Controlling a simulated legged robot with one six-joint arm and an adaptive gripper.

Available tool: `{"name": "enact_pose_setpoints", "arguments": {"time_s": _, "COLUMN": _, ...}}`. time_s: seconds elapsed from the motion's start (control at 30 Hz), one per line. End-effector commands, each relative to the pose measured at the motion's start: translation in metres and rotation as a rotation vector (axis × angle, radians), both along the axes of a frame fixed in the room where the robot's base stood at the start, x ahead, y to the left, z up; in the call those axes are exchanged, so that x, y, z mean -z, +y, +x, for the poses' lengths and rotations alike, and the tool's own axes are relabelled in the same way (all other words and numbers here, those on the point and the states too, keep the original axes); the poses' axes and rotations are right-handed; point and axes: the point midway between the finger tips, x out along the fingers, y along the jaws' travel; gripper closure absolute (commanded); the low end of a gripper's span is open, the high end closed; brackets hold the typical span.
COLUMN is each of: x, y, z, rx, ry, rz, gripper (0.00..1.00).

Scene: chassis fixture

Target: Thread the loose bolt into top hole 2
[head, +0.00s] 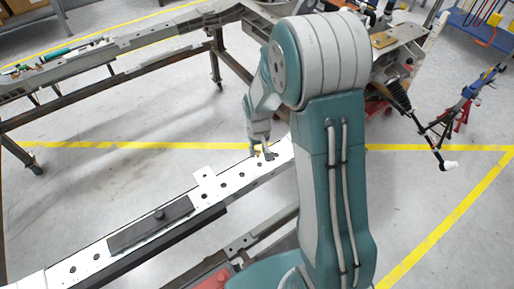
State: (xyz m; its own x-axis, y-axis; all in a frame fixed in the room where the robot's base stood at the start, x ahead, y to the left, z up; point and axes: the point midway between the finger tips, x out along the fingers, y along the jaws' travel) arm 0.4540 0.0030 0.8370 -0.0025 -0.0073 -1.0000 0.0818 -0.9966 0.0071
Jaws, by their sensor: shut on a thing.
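My gripper (264,155) is at the far right part of the white chassis rail (215,190), just above its top face, pointing down. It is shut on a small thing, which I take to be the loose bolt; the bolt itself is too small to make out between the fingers. A row of dark top holes (241,174) runs along the rail, left of and below the gripper. One dark spot lies right by the fingertips. I cannot tell which hole is number 2, or whether the bolt touches one. My arm hides the rail's far right end.
A dark plate (135,236) with a round knob lies on the rail's left part. A long grey frame on legs (110,72) stands behind. Open floor with yellow lines lies between.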

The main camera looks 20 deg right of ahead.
Motion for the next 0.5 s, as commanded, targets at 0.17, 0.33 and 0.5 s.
{"name": "enact_pose_setpoints", "arguments": {"time_s": 0.17, "x": 0.013, "y": -0.001, "z": 0.000, "rx": 0.002, "ry": 0.002, "rz": 0.000, "gripper": 1.00}}
{"name": "enact_pose_setpoints", "arguments": {"time_s": 0.33, "x": 0.024, "y": 0.001, "z": 0.000, "rx": 0.001, "ry": 0.001, "rz": -0.001, "gripper": 1.00}}
{"name": "enact_pose_setpoints", "arguments": {"time_s": 0.5, "x": 0.033, "y": 0.001, "z": 0.000, "rx": 0.001, "ry": 0.001, "rz": -0.001, "gripper": 1.00}}
